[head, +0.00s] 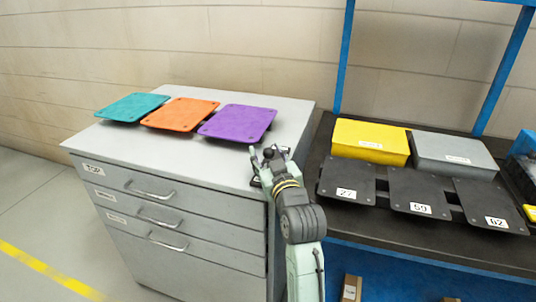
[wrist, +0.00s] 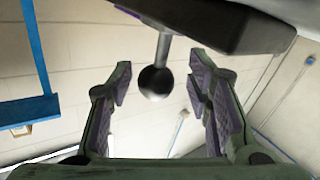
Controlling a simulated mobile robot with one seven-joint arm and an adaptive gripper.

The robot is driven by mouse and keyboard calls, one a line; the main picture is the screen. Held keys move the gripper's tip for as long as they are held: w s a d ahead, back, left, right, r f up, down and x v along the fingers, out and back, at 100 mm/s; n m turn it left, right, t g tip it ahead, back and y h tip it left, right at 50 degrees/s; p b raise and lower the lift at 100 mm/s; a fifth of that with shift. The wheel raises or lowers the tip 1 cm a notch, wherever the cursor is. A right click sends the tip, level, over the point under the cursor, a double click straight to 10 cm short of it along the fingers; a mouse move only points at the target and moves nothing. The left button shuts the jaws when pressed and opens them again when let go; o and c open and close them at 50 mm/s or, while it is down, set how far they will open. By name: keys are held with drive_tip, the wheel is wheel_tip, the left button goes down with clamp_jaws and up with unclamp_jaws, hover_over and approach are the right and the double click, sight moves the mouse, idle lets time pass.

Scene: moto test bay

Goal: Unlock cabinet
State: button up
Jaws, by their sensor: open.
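The grey cabinet (head: 180,236) has several drawers with bar handles and labels, and its drawers look shut. My gripper (head: 266,156) is at the cabinet's top right front corner, by a small dark fitting partly hidden behind it. In the wrist view my gripper (wrist: 160,88) is open. A black ball knob (wrist: 155,83) on a short grey rod (wrist: 163,48) stands between its fingers, with gaps on both sides. The rod comes from a dark block (wrist: 222,22) at the top of that view. I cannot tell whether the lock is engaged.
Teal (head: 132,107), orange (head: 180,113) and purple (head: 238,122) plates lie on the cabinet top. A dark bench (head: 440,249) to the right holds a yellow box (head: 368,142), a grey box (head: 455,154) and black numbered plates (head: 417,190). Blue posts (head: 345,55) rise behind.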

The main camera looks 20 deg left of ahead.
drive_tip(key=shift+v, duration=3.75)
